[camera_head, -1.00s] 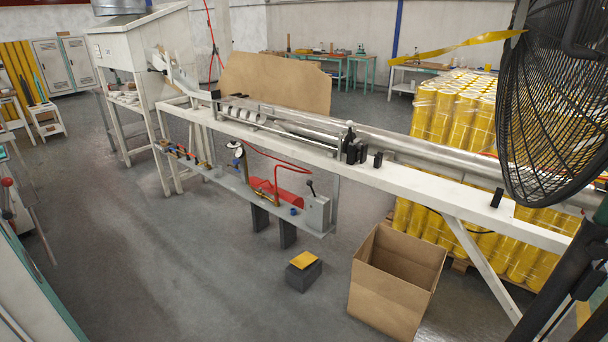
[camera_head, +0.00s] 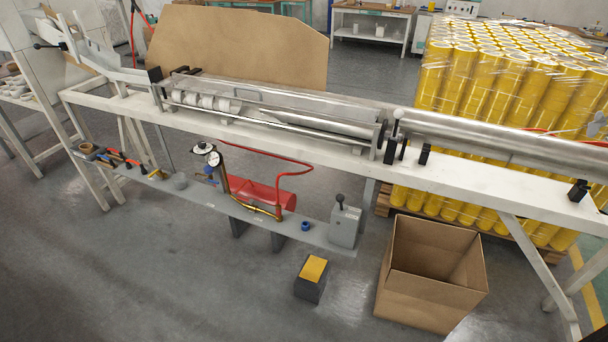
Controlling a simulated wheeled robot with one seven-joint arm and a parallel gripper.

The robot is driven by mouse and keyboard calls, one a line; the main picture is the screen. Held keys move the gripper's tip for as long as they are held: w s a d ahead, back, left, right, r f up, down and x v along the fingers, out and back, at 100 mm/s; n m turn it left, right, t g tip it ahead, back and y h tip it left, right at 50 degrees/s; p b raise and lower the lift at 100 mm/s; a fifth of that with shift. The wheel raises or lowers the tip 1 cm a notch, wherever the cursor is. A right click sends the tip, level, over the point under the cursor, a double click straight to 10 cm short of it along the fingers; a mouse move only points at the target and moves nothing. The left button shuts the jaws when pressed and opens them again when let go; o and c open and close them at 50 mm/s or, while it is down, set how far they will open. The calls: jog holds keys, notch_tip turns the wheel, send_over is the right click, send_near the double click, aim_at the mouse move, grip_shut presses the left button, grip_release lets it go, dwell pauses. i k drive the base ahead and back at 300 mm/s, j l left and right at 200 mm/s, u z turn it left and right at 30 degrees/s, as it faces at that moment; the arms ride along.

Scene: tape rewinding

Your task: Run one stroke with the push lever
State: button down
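A grey box (camera_head: 345,227) on the lower shelf carries a short upright lever with a black knob (camera_head: 340,198). A second upright handle with a pale knob (camera_head: 398,114) stands by the black end blocks on the bench. The frames do not show which is the push lever. A metal trough (camera_head: 290,106) with white rolls (camera_head: 205,101) at its left end runs along the white bench (camera_head: 470,187). A thin rod (camera_head: 290,127) runs along its front. My gripper is not in view.
An open, empty-looking cardboard box (camera_head: 425,298) and a small dark pedal block with a yellow top (camera_head: 313,270) stand on the floor before the bench. A pallet of yellow rolls (camera_head: 500,80) stands behind. The floor at front left is clear.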

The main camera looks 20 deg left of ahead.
aim_at(339, 198)
jog(key=i+j, duration=0.1)
jog(key=j, duration=0.35)
jog(key=i+j, duration=0.1)
jog(key=j, duration=0.35)
jog(key=i+j, duration=0.15)
jog(key=j, duration=0.25)
jog(key=i+j, duration=0.1)
jog(key=j, duration=0.35)
jog(key=i+j, duration=0.1)
jog(key=j, duration=0.35)
jog(key=i+j, duration=0.1)
jog(key=j, duration=0.35)
jog(key=i+j, duration=0.1)
jog(key=j, duration=0.3)
jog(key=k+l, duration=0.1)
jog(key=l, duration=0.15)
jog(key=k+l, duration=0.1)
jog(key=l, duration=0.2)
jog(key=k+l, duration=0.1)
jog(key=l, duration=0.15)
jog(key=k+l, duration=0.2)
jog(key=k, duration=0.05)
